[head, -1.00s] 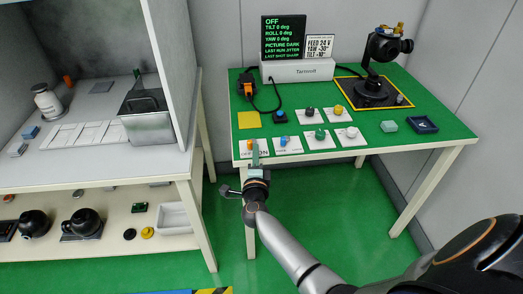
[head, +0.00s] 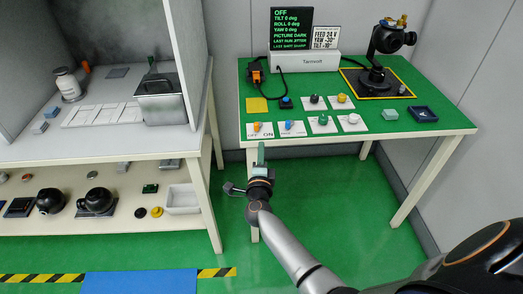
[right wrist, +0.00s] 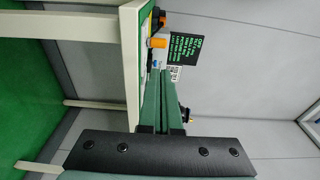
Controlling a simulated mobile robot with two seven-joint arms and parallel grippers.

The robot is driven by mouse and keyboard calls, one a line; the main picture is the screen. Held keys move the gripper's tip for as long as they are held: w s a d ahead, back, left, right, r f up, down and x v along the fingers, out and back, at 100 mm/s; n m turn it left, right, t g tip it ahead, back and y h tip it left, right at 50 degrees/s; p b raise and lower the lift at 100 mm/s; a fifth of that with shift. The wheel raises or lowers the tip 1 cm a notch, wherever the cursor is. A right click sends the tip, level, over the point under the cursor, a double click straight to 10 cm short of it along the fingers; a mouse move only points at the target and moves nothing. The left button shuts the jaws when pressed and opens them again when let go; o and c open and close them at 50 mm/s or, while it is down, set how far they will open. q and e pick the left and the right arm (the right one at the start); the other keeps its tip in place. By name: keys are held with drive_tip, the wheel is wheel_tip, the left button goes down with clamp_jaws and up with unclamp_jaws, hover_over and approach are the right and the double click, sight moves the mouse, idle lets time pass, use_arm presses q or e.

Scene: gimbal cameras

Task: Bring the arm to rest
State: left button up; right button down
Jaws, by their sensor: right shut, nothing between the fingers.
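My right gripper (head: 261,155) is in front of the green-topped table's (head: 420,78) front edge in the head view, near the OFF/ON switch card (head: 260,131). Its fingers are shut and empty; the right wrist view shows the green fingers (right wrist: 161,100) close together, pointing toward the table. The arm reaches in from the lower right, extended forward. My left gripper is not in view. The black display (head: 291,29) reads OFF, with tilt, roll and yaw at 0 deg and picture dark.
Cards with coloured knobs (head: 322,120) line the table front. A gimbal camera (head: 388,42) stands at the back right beside the Tarnvolt box (head: 304,61). A white bench (head: 110,143) with a metal container (head: 161,98) stands left. A blue mat (head: 140,284) lies on the floor.

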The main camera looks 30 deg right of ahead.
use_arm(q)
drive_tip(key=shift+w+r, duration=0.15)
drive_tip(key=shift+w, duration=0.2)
use_arm(e)
drive_tip(key=shift+w+a, duration=0.1)
drive_tip(key=shift+a, duration=0.2)
